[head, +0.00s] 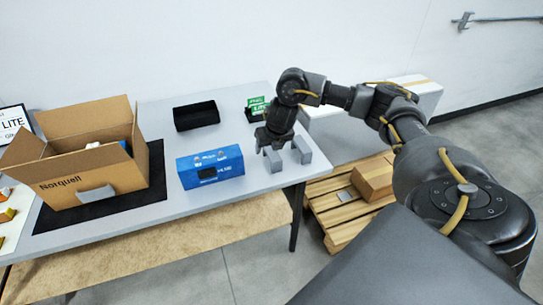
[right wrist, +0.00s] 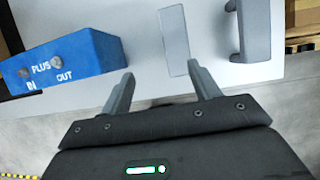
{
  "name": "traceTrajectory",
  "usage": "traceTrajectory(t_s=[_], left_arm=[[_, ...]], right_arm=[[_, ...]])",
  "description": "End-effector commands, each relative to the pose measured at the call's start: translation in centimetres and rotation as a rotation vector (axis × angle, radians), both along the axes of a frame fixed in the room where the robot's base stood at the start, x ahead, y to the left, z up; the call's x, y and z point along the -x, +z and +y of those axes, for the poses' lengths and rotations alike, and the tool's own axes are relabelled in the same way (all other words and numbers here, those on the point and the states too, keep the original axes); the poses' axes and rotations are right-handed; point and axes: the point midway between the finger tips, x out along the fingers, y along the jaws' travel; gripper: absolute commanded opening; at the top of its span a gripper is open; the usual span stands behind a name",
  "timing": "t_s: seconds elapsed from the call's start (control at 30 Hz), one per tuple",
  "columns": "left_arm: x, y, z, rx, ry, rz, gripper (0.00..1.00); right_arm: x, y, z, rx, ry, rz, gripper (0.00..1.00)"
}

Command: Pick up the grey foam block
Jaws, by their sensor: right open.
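The grey foam block (head: 272,160) is a pale, plain upright block near the right front edge of the table, right of the blue box. In the right wrist view the block (right wrist: 174,40) lies just beyond my fingertips, nearer the right finger, whose tip overlaps its near end in the picture. My right gripper (head: 282,139) is above and behind the block in the head view. In the right wrist view its jaws (right wrist: 160,72) are apart with nothing held. I cannot tell the exact height gap. My left gripper is not in view.
A grey handle-shaped part (head: 302,150) stands close right of the block, also seen in the wrist view (right wrist: 256,30). The blue box (head: 210,167) is left. A black tray (head: 196,115), green-labelled item (head: 257,105) and open carton (head: 92,171) stand farther off. A pallet (head: 325,199) is beyond the edge.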

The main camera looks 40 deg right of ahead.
Motion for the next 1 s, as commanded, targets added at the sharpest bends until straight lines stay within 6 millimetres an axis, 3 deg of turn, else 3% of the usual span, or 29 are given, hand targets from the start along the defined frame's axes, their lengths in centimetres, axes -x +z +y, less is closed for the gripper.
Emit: traceTrajectory(t_s=[0.1,0.27,0.6,0.87,1.0], left_arm=[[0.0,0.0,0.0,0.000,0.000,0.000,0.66],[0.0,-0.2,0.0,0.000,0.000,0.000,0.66],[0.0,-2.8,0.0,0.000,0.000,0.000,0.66],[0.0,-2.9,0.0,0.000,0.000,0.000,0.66],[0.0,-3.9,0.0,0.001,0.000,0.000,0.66]], right_arm=[[0.3,1.0,-2.0,0.031,-0.005,0.026,0.62],[0.4,1.0,-2.4,0.039,-0.006,0.034,0.62],[-1.3,-3.7,-2.9,0.034,-0.008,0.032,0.62],[-1.7,-4.2,-3.1,0.037,-0.006,0.031,0.62],[-2.1,-5.9,-3.3,0.034,-0.008,0.034,0.62]])
